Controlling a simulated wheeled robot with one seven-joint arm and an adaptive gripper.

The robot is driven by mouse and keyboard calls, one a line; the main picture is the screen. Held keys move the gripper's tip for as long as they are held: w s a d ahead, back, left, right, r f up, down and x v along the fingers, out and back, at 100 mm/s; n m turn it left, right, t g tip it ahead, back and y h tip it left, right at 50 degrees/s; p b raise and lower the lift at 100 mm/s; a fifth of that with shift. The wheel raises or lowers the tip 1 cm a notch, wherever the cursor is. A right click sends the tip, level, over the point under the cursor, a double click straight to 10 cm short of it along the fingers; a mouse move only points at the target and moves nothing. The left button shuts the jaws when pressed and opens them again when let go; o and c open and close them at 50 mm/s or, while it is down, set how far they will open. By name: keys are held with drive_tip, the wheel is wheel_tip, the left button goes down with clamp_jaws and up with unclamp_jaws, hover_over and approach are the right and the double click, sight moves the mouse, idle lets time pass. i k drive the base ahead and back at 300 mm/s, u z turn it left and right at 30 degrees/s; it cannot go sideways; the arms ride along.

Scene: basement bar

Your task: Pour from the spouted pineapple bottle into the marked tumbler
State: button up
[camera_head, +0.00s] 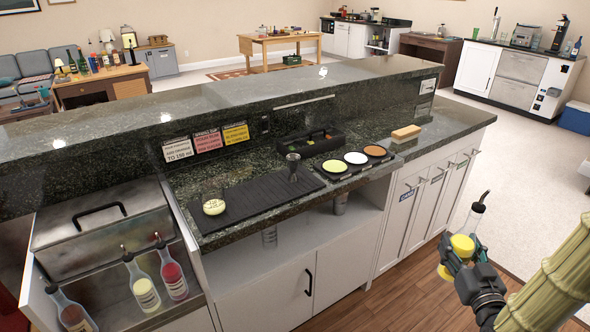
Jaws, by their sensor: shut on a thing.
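My gripper (460,262) is at the lower right, out over the floor in front of the white cabinets. It is shut on a clear bottle (474,218) with yellow in its lower part and a dark spout at the top; I take this as the pineapple bottle. The bottle is close to upright, its top leaning slightly right, and the jaws partly hide its lower body. The clear tumbler (213,196) stands on the dark bar mat at the left of the counter, well apart from the bottle. A pale yellow patch shows low in it; I cannot tell whether it is marking or contents.
A metal jigger (293,167) stands on the dark mat (258,198). A dark tray (353,166) holds three coloured rounds. A caddy (310,140), a sponge-like block (406,132) and the raised ledge lie behind. Several spouted bottles (145,290) stand in the rail at lower left.

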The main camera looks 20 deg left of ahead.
sight(211, 193)
drive_tip(key=u, duration=1.1)
